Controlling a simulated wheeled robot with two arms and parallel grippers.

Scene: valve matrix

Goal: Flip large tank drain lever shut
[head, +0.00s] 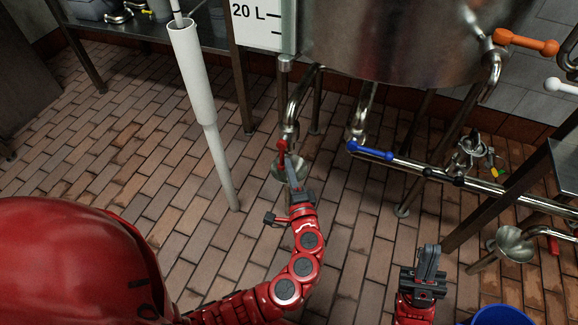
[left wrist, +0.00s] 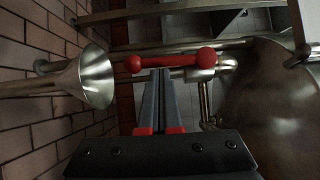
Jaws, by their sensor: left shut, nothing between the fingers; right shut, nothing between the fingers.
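The large metal tank (head: 400,40) stands at the top of the head view and at the right of the left wrist view (left wrist: 270,100). A red lever (head: 282,152) hangs down at its bent outlet pipe (head: 293,112), above a metal funnel (head: 280,172). In the left wrist view the red lever (left wrist: 170,60) lies across the picture, just beyond the fingertips. My left gripper (head: 291,172) is shut and empty, its tips at the lever; I cannot tell if they touch. My right gripper (head: 430,255) is shut and empty, low and away from the pipes.
A blue lever (head: 370,152) and a black handle (head: 440,176) sit on the pipe to the right. An orange lever (head: 525,41) and a white handle (head: 563,86) are at the upper right. A white upright pole (head: 195,90) stands left. The tiled floor between is clear.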

